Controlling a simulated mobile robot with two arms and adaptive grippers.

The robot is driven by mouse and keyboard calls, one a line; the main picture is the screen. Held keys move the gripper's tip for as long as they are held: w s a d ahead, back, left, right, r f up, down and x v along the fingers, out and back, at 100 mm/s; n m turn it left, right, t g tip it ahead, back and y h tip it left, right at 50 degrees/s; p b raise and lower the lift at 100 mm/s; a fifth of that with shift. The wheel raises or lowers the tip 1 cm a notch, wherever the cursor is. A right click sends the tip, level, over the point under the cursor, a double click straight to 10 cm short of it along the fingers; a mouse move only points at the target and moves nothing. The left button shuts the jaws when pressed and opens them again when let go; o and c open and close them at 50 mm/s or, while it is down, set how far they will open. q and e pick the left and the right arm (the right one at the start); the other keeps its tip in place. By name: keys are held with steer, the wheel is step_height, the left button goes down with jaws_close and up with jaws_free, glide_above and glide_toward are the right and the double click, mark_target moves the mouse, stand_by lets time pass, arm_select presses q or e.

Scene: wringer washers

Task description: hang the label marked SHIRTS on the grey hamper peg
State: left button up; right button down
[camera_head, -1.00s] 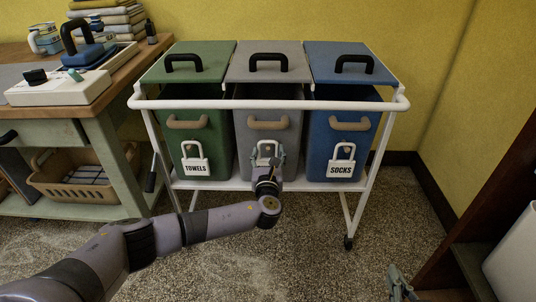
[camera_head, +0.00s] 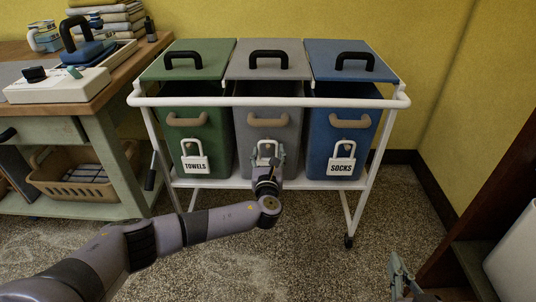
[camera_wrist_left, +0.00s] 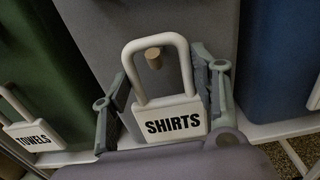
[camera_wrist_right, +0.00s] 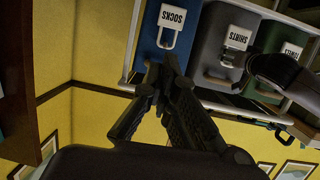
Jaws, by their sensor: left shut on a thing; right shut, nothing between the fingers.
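The white padlock-shaped label marked SHIRTS (camera_wrist_left: 176,126) is held between the fingers of my left gripper (camera_wrist_left: 165,95), in front of the grey hamper (camera_head: 268,100). In the left wrist view the brown peg (camera_wrist_left: 153,58) of the grey hamper shows inside the label's loop, near its top. I cannot tell whether the loop rests on the peg. In the head view my left gripper (camera_head: 266,160) partly hides the label. My right gripper (camera_wrist_right: 163,80) is shut and empty; it also shows at the lower right of the head view (camera_head: 399,275).
The TOWELS label (camera_head: 195,164) hangs on the green hamper (camera_head: 190,110), the SOCKS label (camera_head: 341,166) on the blue hamper (camera_head: 342,100). A white cart rail (camera_head: 225,102) crosses in front of the hampers above my left gripper. A dark wooden unit (camera_head: 490,215) stands at right.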

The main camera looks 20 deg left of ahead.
arm_select(q)
steer(key=shift+f, duration=0.4)
arm_select(e)
steer(key=shift+w+a+r+t, duration=0.15)
steer(key=shift+r+t, duration=0.1)
steer(key=shift+r, duration=0.15)
steer(key=shift+w+a+r+t, duration=0.1)
steer(key=shift+r+t, duration=0.15)
steer(key=shift+r, duration=0.1)
arm_select(q)
steer(key=o, duration=1.5)
arm_select(e)
steer(key=shift+f, duration=0.1)
